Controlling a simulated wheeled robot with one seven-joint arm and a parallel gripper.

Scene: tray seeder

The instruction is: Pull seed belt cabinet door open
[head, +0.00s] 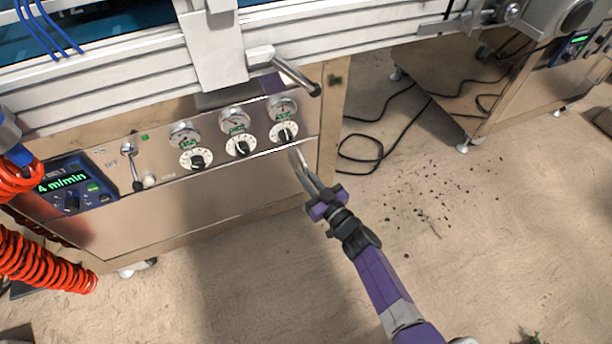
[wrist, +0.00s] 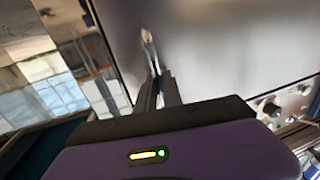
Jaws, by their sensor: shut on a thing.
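The seed belt cabinet door (head: 190,207) is a plain brushed-steel panel under the row of gauges and knobs in the head view. A bright lip runs along its top edge. My gripper (head: 296,154) reaches up from the lower right, its fingers shut at the upper right of the door. The fingers hide the gripped part. I cannot tell whether the door stands slightly open.
The control panel (head: 112,159) with gauges, knobs and a lever is above the door. A dark-tipped bar (head: 297,76) juts out above the gauges. Red coiled hoses (head: 40,262) hang at the left. Black cables (head: 362,160) lie on the floor at the right.

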